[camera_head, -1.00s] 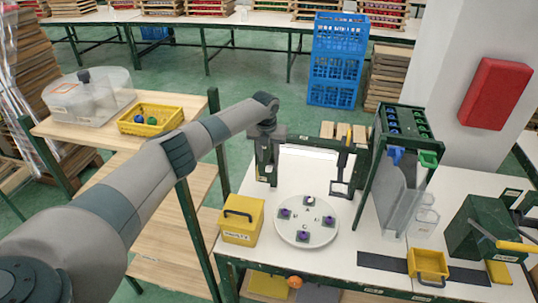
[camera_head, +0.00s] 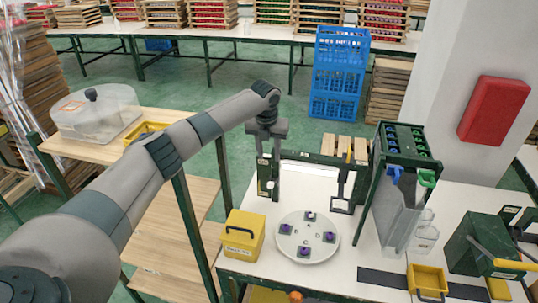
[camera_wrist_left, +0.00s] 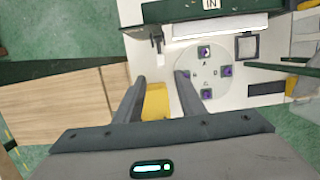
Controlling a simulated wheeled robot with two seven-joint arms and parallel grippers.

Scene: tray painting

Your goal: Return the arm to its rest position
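My left arm comes in from the left, and its gripper (camera_head: 268,186) hangs over the back left of the white table (camera_head: 345,265). In the left wrist view the two fingers (camera_wrist_left: 161,84) stand apart with nothing held between them. A round white plate (camera_head: 295,238) with several purple-topped pieces lies in front of the gripper; it also shows in the left wrist view (camera_wrist_left: 216,62). A yellow box (camera_head: 243,238) with a dark handle stands left of the plate, and shows partly between the fingers (camera_wrist_left: 156,104). My right gripper is not in view.
A green-framed rack (camera_head: 408,155) stands right of the plate. A small yellow bin (camera_head: 427,281) and a green machine (camera_head: 475,243) are at the right. A wooden shelf (camera_head: 180,205) with a yellow basket (camera_head: 143,131) lies under my left arm. Blue crates (camera_head: 339,75) stand behind.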

